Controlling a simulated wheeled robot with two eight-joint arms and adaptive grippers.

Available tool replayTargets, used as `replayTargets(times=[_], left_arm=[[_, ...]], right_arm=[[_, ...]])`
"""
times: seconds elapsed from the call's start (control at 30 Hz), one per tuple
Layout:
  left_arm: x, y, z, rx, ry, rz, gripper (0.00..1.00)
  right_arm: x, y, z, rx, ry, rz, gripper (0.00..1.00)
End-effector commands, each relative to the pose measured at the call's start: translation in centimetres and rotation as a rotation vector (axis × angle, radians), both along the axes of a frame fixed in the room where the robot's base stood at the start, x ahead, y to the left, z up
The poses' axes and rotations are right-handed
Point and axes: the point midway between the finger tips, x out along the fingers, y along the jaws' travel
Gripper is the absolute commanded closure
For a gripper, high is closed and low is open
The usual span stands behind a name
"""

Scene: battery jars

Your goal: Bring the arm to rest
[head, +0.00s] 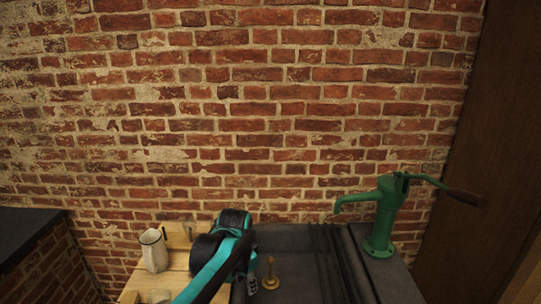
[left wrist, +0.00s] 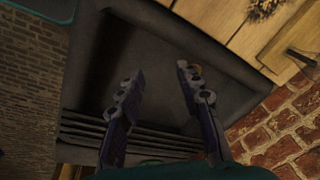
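My left arm, black and teal, comes up from the bottom of the head view. Its gripper (head: 252,282) hangs low over the left side of the dark sink, largely hidden by the arm. In the left wrist view the two fingers of the left gripper (left wrist: 160,85) stand well apart, with only the dark sink surface behind the gap. They hold nothing that I can see. My right gripper is in neither view.
A brass post (head: 270,274) stands in the sink (head: 300,240) just right of my left gripper. A green hand pump (head: 383,215) stands at right. A brick wall (head: 250,110) closes the back.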

Motion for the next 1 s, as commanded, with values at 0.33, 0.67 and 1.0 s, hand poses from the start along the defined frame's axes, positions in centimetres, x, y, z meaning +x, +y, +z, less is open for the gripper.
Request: replayTargets(times=[0.33,0.67,1.0], left_arm=[[-11.3,6.8,3.1,-0.126,-0.199,0.415,0.65],[-19.5,10.3,0.4,-0.265,-0.359,0.731,0.65],[-20.8,10.8,-0.7,-0.301,-0.393,0.798,0.65]], right_arm=[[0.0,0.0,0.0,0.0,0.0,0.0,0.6],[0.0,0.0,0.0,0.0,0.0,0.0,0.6],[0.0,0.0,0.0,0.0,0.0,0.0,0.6]])
